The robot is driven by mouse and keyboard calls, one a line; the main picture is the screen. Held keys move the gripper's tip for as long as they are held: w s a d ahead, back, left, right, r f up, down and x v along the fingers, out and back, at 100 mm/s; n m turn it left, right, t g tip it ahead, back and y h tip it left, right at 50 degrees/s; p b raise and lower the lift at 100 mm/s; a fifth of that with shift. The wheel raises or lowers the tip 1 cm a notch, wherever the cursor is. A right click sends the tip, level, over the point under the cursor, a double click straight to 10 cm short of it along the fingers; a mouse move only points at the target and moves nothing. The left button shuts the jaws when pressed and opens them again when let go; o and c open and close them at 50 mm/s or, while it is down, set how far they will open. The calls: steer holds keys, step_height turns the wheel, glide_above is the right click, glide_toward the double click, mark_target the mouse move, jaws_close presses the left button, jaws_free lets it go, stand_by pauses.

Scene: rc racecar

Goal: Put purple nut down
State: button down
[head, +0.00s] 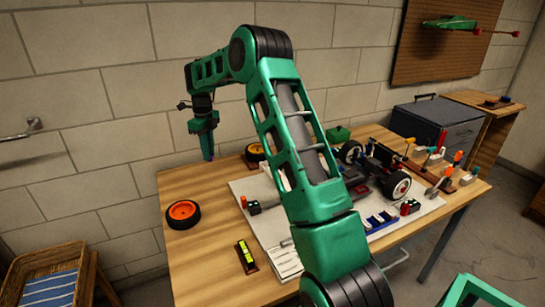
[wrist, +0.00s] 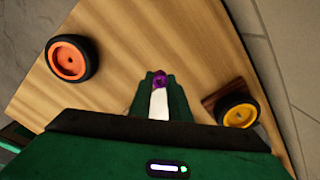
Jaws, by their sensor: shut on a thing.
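The purple nut (wrist: 160,80) is small and sits between the fingertips of my gripper (wrist: 159,84) in the wrist view. My gripper is shut on it. In the head view my gripper (head: 208,155) points down and is above the far left part of the wooden table (head: 178,250), apart from the surface. The nut is too small to make out clearly in the head view. Bare wood shows beyond the fingertips in the wrist view.
An orange-hubbed wheel (head: 183,214) lies on the table's left, and a yellow-hubbed wheel (wrist: 240,112) is on the other side of my gripper. A partly built car (head: 375,170) stands on a white mat (head: 412,222). A level (head: 246,256) lies near the front.

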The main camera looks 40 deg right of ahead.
steer(key=w+d+f, duration=0.1)
steer(key=d+f, duration=0.1)
steer(key=d, duration=0.1)
steer(key=w+d+f, duration=0.2)
steer(key=d, duration=0.2)
steer(key=w+d+f, duration=0.1)
steer(key=d+f, duration=0.2)
steer(key=shift+w+d, duration=0.15)
steer(key=shift+d, duration=0.05)
steer(key=shift+f, duration=1.9)
steer(key=c, duration=1.7)
jaws_free()
steer(key=shift+f, duration=0.1)
steer(key=shift+o, duration=0.2)
